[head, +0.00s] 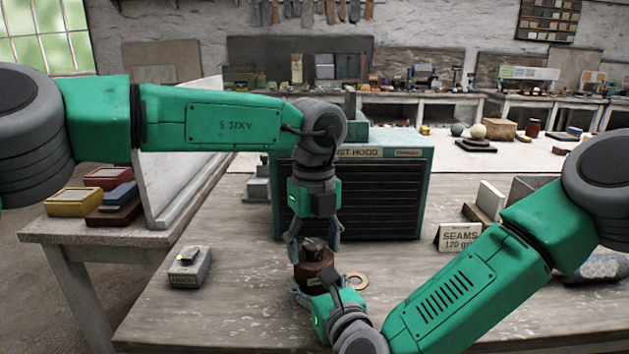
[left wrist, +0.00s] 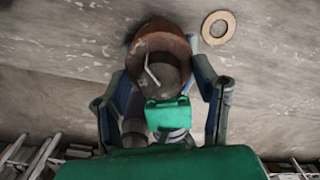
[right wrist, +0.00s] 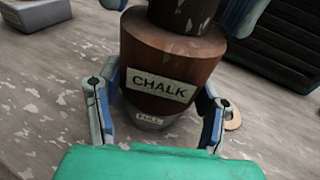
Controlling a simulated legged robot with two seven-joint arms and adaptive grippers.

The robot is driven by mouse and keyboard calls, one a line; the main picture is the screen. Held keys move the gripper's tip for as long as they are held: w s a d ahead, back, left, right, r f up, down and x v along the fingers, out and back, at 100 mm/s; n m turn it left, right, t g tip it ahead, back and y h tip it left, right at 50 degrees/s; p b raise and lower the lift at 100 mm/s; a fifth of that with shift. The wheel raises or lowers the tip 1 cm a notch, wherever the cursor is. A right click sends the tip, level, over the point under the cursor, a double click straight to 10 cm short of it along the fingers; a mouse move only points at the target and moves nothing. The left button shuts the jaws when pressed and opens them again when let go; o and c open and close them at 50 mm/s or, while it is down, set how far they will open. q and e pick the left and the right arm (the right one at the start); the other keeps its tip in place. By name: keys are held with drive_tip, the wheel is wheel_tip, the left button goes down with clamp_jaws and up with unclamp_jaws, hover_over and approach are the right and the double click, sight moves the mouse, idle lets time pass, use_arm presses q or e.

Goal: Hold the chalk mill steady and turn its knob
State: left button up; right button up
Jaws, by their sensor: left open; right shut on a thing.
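The chalk mill (head: 315,273) stands upright on the bench, brown with a CHALK label (right wrist: 161,86) and a lower FULL label on its pale base. Its dark knob (right wrist: 183,14) is on top. My right gripper (head: 314,290) is shut on the mill's body from the near side, a finger on each side in the right wrist view (right wrist: 157,112). My left gripper (head: 314,242) points down from above, open, its fingers either side of the knob and apart from it. In the left wrist view the mill's round top (left wrist: 160,65) lies between the fingers and bears a pale bent mark.
A flat tan ring (head: 357,281) lies just right of the mill. A grey box (head: 190,268) sits to the left. A green dust hood (head: 375,190) stands close behind. A SEAMS sign (head: 459,238) is at right. The bench front left is clear.

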sight(315, 243)
use_arm(q)
drive_tip(key=n, duration=0.6)
drive_tip(key=shift+n, duration=0.4)
drive_tip(key=n, duration=0.5)
drive_tip(key=shift+w, duration=0.1)
wheel_tip(315, 243, up, 12)
drive_tip(key=n, duration=0.1)
